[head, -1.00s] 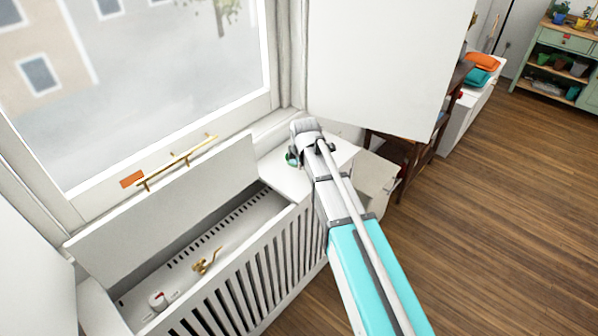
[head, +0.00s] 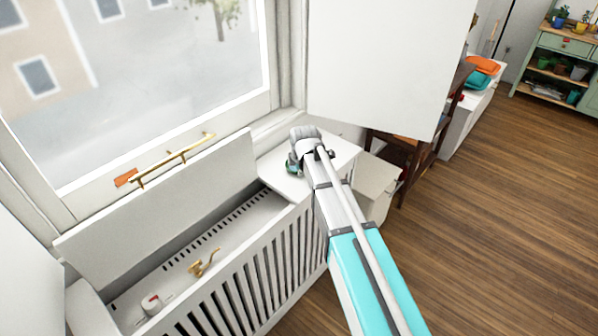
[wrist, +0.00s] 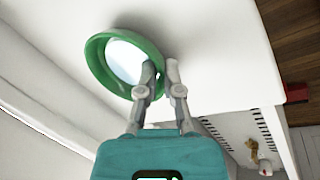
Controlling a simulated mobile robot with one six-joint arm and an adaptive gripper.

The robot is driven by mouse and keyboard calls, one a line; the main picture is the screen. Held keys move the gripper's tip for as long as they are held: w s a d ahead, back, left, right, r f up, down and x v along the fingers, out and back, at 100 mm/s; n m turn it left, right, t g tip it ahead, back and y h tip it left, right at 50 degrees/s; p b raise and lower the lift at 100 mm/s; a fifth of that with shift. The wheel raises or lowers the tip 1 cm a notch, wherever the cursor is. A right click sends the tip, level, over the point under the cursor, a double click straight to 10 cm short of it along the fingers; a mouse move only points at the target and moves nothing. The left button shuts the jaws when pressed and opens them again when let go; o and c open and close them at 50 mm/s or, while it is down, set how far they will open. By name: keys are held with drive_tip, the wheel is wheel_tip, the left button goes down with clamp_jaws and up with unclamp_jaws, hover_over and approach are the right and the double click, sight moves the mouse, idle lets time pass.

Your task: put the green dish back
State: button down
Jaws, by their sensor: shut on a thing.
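The green dish (wrist: 97,66) is a round bowl with a green rim and a pale, shiny inside, seen in the wrist view against a white surface (wrist: 215,50). My gripper (wrist: 162,72) is shut on the dish's wall, with one finger inside the rim and one outside. Whether the dish touches the white surface or hangs just above it I cannot tell. In the head view my gripper (head: 294,162) is over the white top (head: 278,172) at the right end of the radiator cover, and the arm hides most of that spot.
The slatted radiator cover (head: 265,260) has its lid (head: 165,205) raised, with a brass valve (head: 204,263) inside. A large white panel (head: 385,65) stands close behind my arm. A window with a brass handle (head: 175,160) is at left. Wooden floor (head: 500,220) is open at right.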

drive_tip(key=shift+f, duration=0.1)
drive_tip(key=c, duration=1.2)
unclamp_jaws()
drive_tip(key=shift+c, duration=0.2)
drive_tip(key=o, duration=0.4)
drive_tip(key=shift+o, duration=0.2)
drive_tip(key=p+v, duration=1.1)
drive_tip(key=v, duration=0.1)
drive_tip(key=shift+s, duration=0.1)
